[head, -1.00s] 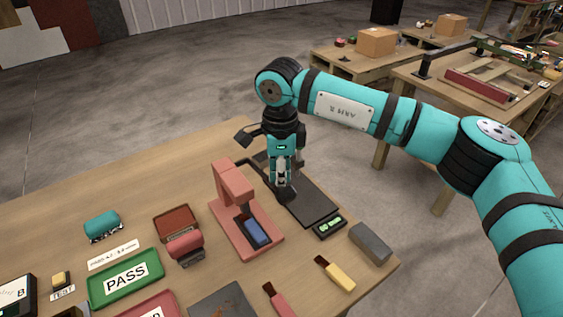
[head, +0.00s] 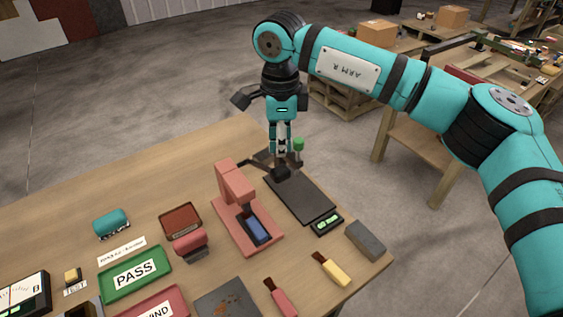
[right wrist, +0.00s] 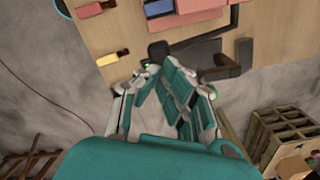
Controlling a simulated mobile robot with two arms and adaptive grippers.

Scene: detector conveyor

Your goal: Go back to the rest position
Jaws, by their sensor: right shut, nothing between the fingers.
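My right gripper (head: 281,150) is shut and empty. It points down above the far end of the black flat scale-like plate (head: 300,196), apart from the table as far as I can tell. In the right wrist view my right gripper (right wrist: 157,64) shows its fingers together, with the table's edge and the dark plate beyond them. My left gripper is not in view.
The table holds a pink press-like stand (head: 237,190), a grey block (head: 366,240), a yellow-handled brush (head: 332,268), a green PASS tray (head: 135,272) and a teal roller (head: 111,222). Open floor lies behind.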

